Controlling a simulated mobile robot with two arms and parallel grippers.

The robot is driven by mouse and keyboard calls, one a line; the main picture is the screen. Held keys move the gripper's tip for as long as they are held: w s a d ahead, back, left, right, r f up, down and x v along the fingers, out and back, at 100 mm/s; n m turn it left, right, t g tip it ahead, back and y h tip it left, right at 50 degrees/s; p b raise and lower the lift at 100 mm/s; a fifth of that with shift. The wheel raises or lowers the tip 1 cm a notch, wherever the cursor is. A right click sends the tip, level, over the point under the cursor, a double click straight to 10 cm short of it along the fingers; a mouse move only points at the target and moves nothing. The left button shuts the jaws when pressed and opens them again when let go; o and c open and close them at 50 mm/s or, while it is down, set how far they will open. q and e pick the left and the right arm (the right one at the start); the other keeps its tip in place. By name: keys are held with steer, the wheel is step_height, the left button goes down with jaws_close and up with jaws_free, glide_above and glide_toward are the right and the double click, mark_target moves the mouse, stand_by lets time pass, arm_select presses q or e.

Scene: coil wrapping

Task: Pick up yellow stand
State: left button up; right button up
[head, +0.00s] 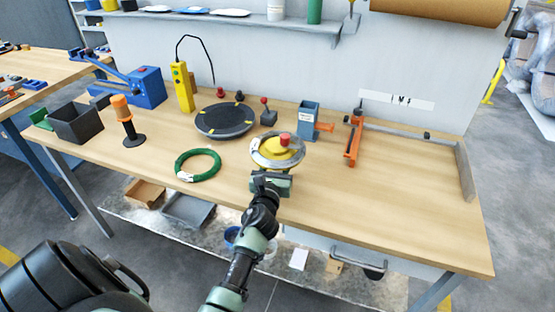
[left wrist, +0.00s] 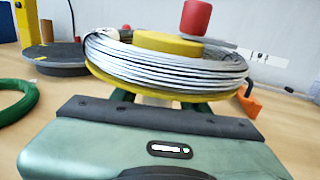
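My left gripper (head: 272,176) is at the near side of the stand. Its two green fingers (left wrist: 160,101) are apart and reach under the coil. Their tips are hidden by the stand, so contact cannot be seen. My right gripper is not in view.
A green coil (head: 198,166) lies left of the stand, and a black turntable (head: 224,120) stands behind. A blue-grey block with an orange handle (head: 308,120) and an orange clamp (head: 355,140) stand to the right. The front right of the table (head: 420,220) is clear.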

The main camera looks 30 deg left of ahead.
arm_select(q)
jaws_close()
steer(key=shift+w+r, duration=0.1)
steer(key=shift+r, duration=0.05)
